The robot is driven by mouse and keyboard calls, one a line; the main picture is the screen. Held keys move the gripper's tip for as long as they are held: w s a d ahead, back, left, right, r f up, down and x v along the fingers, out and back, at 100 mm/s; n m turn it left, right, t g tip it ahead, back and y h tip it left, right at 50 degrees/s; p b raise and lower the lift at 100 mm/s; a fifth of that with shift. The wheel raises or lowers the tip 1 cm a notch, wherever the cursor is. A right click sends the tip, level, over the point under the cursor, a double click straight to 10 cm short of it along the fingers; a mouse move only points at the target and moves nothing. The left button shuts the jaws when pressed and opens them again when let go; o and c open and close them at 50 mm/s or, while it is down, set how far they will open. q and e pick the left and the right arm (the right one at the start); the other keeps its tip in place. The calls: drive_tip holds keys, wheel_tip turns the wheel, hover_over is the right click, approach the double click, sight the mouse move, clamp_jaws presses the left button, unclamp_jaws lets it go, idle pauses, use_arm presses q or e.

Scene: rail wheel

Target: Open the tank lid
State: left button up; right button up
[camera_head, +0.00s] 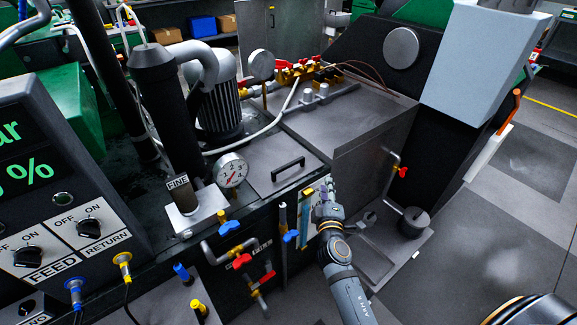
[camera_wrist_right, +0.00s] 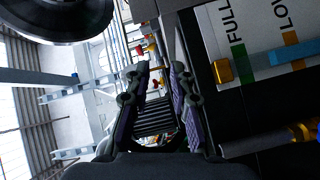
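The tank lid (camera_head: 258,158) is a flat dark grey panel on top of the machine in the middle of the head view. It lies closed, with a black bar handle (camera_head: 288,169) near its front right edge. My right gripper (camera_head: 326,188) is to the right of the handle, in front of the tank's front face and apart from the handle. In the right wrist view my right gripper (camera_wrist_right: 155,85) has its two fingers spread, with nothing between them. My left gripper is not in view.
A level gauge plate marked FULL (camera_wrist_right: 240,30) is close beside the right gripper. A dial gauge (camera_head: 232,170) and the FINE filter block (camera_head: 196,205) stand left of the lid. Valves with blue handles (camera_head: 291,236) and red handles (camera_head: 242,261) stick out below. Floor at right (camera_head: 500,215) is open.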

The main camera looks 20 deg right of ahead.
sight(289, 167)
drive_tip(key=w+a+n+t+y, duration=0.2)
drive_tip(key=w+a+n+y, duration=0.25)
drive_tip(key=a+n, duration=0.3)
drive_tip(key=shift+m, duration=0.45)
drive_tip(key=w, duration=0.9)
drive_tip(key=shift+w+f, duration=0.2)
drive_tip(key=shift+f, duration=0.2)
drive_tip(key=shift+c, duration=0.3)
drive_tip(key=shift+a, duration=0.1)
clamp_jaws()
